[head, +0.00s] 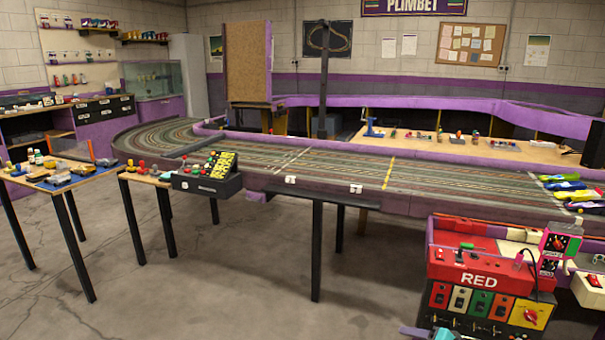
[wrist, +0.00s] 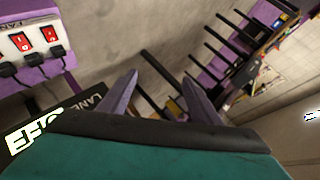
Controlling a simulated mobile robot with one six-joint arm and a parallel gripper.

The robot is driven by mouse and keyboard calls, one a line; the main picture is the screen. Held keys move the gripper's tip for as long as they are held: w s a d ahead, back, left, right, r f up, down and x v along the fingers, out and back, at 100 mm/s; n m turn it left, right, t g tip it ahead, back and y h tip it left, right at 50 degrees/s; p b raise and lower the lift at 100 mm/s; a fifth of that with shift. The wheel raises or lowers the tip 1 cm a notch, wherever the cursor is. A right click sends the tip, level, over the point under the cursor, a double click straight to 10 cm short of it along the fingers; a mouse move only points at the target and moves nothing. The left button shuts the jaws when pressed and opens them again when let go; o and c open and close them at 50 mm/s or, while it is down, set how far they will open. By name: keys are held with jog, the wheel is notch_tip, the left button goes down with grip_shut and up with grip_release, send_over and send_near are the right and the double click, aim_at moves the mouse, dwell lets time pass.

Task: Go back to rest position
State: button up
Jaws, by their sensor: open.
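My gripper (wrist: 160,80) shows in the wrist view with two purple-grey fingers spread apart. It is open and nothing is between the fingers. Behind the fingers are a black edge and a teal body that fills the bottom of the view. In the head view, a small teal and purple part at the bottom edge, beside the red control console (head: 480,280), looks like mine; its fingers cannot be made out there.
The slot track (head: 330,165) runs across the room, with several cars (head: 562,186) at its right. A panel with red switches (wrist: 35,42) is close at the left of the wrist view, above a dark lettered box (wrist: 85,102). Open floor (head: 250,270) lies left of the console.

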jog(key=s+a+f+n+g+p, duration=0.2)
jog(key=s+a+f+g+p, duration=0.25)
jog(key=s+a, duration=0.55)
jog(key=s+a+f+n+g+p, duration=0.2)
jog(key=s+a+f+g+p, duration=0.3)
jog(key=a, duration=0.9)
jog(key=s+a+f+n+g+h+p, duration=0.1)
jog(key=s+f+p, duration=0.1)
jog(key=s, duration=0.3)
jog(key=s+a+f+n+g+p, duration=0.1)
jog(key=s+p, duration=0.1)
jog(key=s, duration=0.3)
jog(key=s+d+f+g+h+p, duration=0.1)
jog(key=s+d+h, duration=0.4)
jog(key=s, duration=0.7)
jog(key=d+f+g, duration=0.1)
jog(key=d+g, duration=0.1)
jog(key=shift+d+f+g, duration=0.15)
jog(key=shift+d+g, duration=0.05)
jog(key=shift+g, duration=0.15)
